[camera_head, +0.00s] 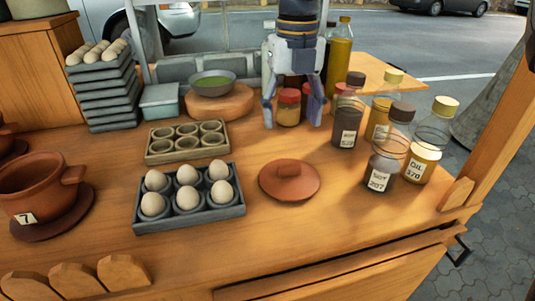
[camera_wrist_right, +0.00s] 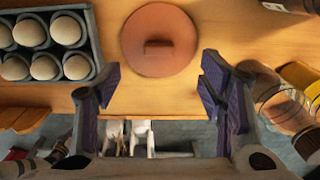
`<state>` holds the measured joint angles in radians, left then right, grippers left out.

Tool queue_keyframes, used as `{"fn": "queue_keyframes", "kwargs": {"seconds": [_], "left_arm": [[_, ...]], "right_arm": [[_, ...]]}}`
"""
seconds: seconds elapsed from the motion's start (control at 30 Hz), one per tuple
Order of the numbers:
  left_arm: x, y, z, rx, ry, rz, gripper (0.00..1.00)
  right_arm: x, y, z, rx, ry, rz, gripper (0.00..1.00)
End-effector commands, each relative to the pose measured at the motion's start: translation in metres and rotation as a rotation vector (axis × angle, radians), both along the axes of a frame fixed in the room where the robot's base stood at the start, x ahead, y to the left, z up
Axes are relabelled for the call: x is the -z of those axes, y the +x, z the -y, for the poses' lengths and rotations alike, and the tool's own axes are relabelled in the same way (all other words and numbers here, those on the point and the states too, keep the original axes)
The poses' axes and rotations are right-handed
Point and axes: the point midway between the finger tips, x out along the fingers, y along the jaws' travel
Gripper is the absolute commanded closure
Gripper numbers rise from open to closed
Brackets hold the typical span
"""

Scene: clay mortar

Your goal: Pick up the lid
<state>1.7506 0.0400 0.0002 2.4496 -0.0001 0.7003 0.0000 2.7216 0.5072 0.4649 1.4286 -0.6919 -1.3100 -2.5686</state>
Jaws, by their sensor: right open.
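The lid (camera_head: 289,181) is a round reddish-brown clay disc with a raised bar handle. It lies flat on the wooden counter, right of the grey egg tray. It also shows at the top middle of the right wrist view (camera_wrist_right: 158,28). My right gripper (camera_head: 291,112) hangs above the counter behind the lid, fingers down and spread. In the right wrist view its purple-padded fingers (camera_wrist_right: 161,77) are wide apart with nothing between them, and the lid lies beyond the tips. My left gripper is not in view.
The egg tray (camera_head: 190,219) and an empty tray (camera_head: 186,154) stand left of the lid. Several bottles, including a soy bottle (camera_head: 386,170) and an oil bottle (camera_head: 424,160), crowd the right. Red-lidded jars (camera_head: 289,108) stand near my right gripper. The counter before the lid is clear.

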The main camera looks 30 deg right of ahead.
Motion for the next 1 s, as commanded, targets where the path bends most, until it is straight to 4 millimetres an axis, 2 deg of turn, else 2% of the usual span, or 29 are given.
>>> {"fn": "queue_keyframes", "kwargs": {"seconds": [0.2,0.43,0.6,0.7,0.9,1.0], "left_arm": [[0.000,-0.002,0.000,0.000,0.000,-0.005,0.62],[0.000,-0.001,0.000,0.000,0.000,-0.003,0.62],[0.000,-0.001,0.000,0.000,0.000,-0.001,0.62],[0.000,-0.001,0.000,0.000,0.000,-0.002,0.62],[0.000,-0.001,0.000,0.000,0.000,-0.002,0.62],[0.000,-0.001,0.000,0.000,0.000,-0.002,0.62]], "right_arm": [[0.046,-0.002,0.000,-0.002,0.000,-0.009,0.37],[0.079,-0.002,-0.002,-0.002,0.000,-0.006,0.37],[0.111,-0.003,-0.004,-0.001,-0.001,-0.006,0.37],[0.120,-0.003,-0.005,0.000,0.001,-0.004,0.37],[0.120,-0.003,-0.005,0.000,0.001,-0.003,0.37],[0.120,-0.003,-0.005,0.000,0.001,-0.003,0.59]]}}
